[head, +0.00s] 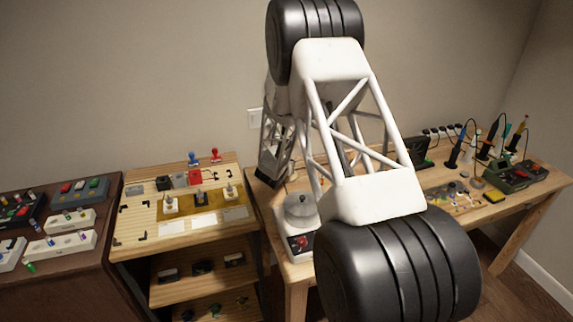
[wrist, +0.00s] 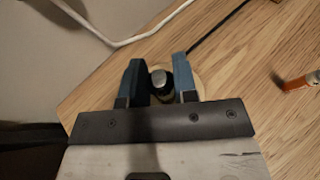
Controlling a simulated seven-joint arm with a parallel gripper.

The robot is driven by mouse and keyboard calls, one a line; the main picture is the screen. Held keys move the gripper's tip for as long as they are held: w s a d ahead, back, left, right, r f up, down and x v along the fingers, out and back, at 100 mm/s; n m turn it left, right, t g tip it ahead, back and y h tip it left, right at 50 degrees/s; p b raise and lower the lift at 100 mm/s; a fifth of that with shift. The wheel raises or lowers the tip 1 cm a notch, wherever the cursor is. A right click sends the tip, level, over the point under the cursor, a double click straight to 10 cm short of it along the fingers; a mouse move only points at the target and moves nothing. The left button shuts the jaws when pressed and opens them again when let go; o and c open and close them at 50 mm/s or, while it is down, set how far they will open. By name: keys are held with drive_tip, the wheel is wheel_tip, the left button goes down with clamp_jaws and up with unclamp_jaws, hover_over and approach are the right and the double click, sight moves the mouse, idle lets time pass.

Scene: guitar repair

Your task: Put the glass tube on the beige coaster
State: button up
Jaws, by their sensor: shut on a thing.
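The glass tube (wrist: 161,80) shows in the wrist view as a dark upright cylinder with a grey top, between the two blue fingers. My gripper (wrist: 158,70) is shut on it. The beige coaster (wrist: 197,78) is a pale round patch under and beside the right finger; most of it is hidden by the fingers and tube. The tube is over the coaster in this view, but I cannot tell whether its base touches it. In the head view my gripper (head: 268,177) is small and dark at the back left of the right wooden table; tube and coaster cannot be made out there.
A white cable (wrist: 140,38) runs along the table's back edge near the wall. An orange-tipped tool (wrist: 298,82) lies to the right. A white pot-like device (head: 301,215) stands in front of my gripper. Soldering tools (head: 470,150) crowd the table's right end.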

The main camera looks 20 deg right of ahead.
drive_tip(key=shift+f, duration=0.15)
drive_tip(key=o, duration=0.7)
drive_tip(key=shift+f, duration=0.1)
drive_tip(key=shift+r, duration=0.2)
drive_tip(key=shift+s+a+r, duration=0.3)
drive_tip(key=shift+s+a, duration=0.15)
drive_tip(key=shift+s, duration=0.05)
drive_tip(key=shift+v, duration=5.25)
